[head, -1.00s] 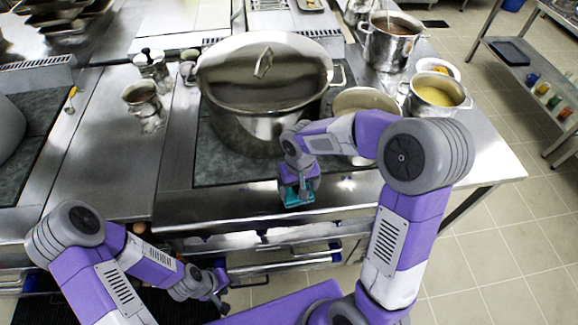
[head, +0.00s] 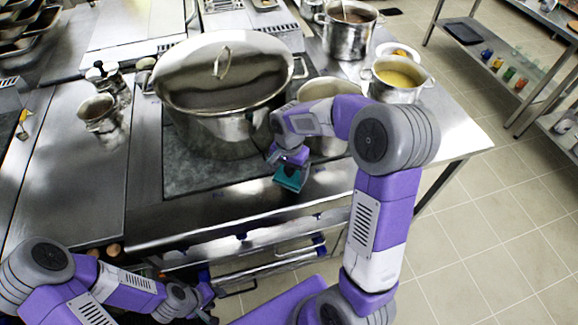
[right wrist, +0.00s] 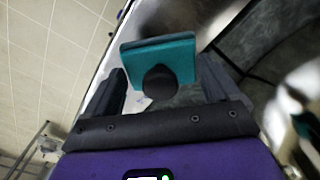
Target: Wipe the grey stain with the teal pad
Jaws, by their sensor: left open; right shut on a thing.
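The teal pad (head: 290,178) is over the steel front strip of the counter, in front of the small pan beside the big pot. My right gripper (head: 292,158) is shut on its dark knob. In the right wrist view the teal pad (right wrist: 160,52) sits tilted at the far side of the fingers, its knob between them. I cannot tell whether the pad touches the steel. The grey stain cannot be made out among the bright reflections; the pad or my arm may hide it. My left gripper (head: 203,300) is open and empty, low before the counter's front.
A big lidded stockpot (head: 225,100) stands on the dark hob (head: 185,170) just behind the pad. A pan (head: 330,90), a yellow soup pot (head: 397,78) and another pot (head: 347,35) stand to the right. Rails (head: 270,262) run below the counter's front edge.

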